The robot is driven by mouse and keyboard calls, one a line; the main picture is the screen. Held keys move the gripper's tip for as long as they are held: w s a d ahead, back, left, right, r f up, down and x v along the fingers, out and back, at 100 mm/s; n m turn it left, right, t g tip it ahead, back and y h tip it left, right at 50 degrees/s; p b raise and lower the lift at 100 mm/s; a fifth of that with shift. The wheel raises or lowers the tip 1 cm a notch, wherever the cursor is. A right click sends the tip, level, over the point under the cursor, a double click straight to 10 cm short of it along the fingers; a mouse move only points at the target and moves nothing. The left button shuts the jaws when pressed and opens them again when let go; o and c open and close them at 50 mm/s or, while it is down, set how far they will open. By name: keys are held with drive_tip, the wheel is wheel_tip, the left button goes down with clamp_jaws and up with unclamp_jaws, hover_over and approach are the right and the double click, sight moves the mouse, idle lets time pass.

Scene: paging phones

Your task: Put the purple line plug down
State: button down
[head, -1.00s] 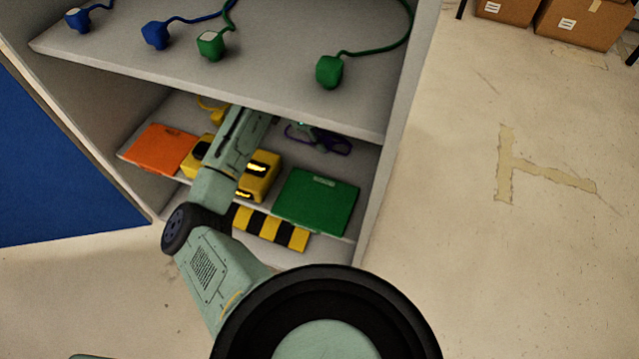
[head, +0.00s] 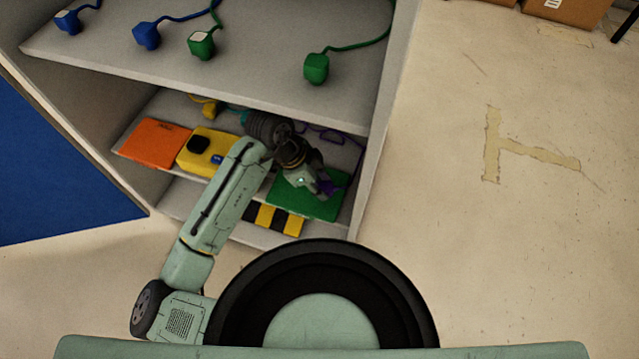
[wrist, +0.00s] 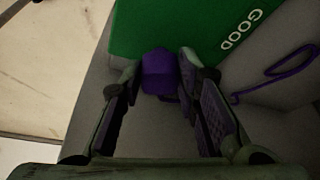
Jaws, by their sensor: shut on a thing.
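The purple line plug (wrist: 160,74) sits between the fingertips of my gripper (wrist: 158,84) in the wrist view, and the gripper is shut on it. In the head view my gripper (head: 318,187) points down over the green GOOD mat (head: 290,199), and a bit of the purple plug (head: 328,187) shows at its tip. The green mat also shows in the wrist view (wrist: 185,28), behind the plug. I cannot tell whether the plug touches the mat. A purple cord (wrist: 277,70) lies to the right in the wrist view.
A yellow box (head: 207,152) and an orange mat (head: 155,144) lie left of my arm on the lower shelf. A yellow plug (head: 209,109) is behind. The upper shelf (head: 250,77) overhangs, with blue and green plugs. A side wall (head: 377,140) stands close on the right.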

drive_tip(key=shift+w+f, duration=0.1)
drive_tip(key=shift+f, duration=0.6)
drive_tip(key=shift+f, duration=0.1)
drive_tip(key=shift+f, duration=0.15)
drive_tip(key=c, duration=1.2)
unclamp_jaws()
drive_tip(key=shift+r, duration=0.35)
drive_tip(key=shift+b+v, duration=0.65)
drive_tip(key=shift+v, duration=0.55)
drive_tip(key=a+b, duration=0.1)
drive_tip(key=a, duration=0.3)
drive_tip(key=a+b, duration=0.1)
drive_tip(key=a, duration=0.3)
drive_tip(key=s+a, duration=0.1)
drive_tip(key=a, duration=0.3)
drive_tip(key=shift+a+r+b, duration=0.15)
drive_tip(key=shift+b, duration=0.25)
